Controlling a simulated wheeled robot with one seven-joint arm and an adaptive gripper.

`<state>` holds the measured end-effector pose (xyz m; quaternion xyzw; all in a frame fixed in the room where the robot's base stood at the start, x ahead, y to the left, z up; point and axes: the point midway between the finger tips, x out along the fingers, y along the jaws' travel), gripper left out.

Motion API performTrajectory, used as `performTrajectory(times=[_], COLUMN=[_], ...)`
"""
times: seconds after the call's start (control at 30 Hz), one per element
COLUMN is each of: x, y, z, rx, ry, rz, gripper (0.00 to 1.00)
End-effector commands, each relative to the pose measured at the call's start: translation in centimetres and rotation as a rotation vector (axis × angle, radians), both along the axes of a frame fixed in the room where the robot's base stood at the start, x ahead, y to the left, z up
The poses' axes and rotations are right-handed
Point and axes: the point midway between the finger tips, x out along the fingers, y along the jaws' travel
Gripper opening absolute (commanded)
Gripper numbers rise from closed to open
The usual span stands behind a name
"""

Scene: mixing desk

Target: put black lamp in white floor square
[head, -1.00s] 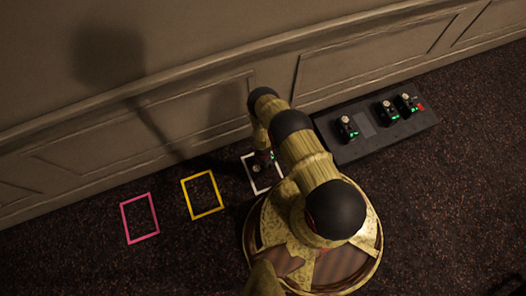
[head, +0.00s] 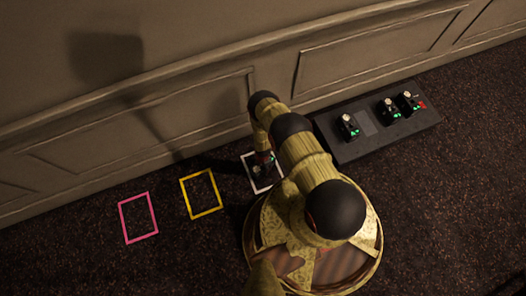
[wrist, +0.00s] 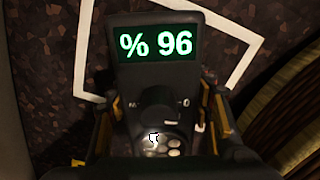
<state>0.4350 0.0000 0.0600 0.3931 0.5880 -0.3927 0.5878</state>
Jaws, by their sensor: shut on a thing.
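The black lamp (wrist: 160,85) is a dark device with a green-lit display reading "% 96", a round knob and small pale buttons. My gripper (wrist: 160,118) is shut on it, with a finger on each side. In the head view the gripper (head: 264,157) points down at the white floor square (head: 247,175), and the lamp is partly hidden below it. The white outline (wrist: 258,60) shows on both sides of the lamp in the wrist view. The lamp is within or just above the square; I cannot tell whether it touches the floor.
A yellow square (head: 184,196) and a pink square (head: 122,222) lie empty to the left. A dark board (head: 345,155) at the right, by the panelled wall (head: 380,50), carries several similar black devices (head: 348,127). Dark carpet is clear at the lower left and right.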

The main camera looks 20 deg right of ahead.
Motion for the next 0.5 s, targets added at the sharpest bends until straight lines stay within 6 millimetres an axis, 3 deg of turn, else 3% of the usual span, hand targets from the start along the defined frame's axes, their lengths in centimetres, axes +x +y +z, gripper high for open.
performTrajectory(times=[0.5], x=[0.11], y=[0.0], z=[-0.59], rx=[-0.001], ry=[-0.001], rz=[0.0], gripper=[0.0])
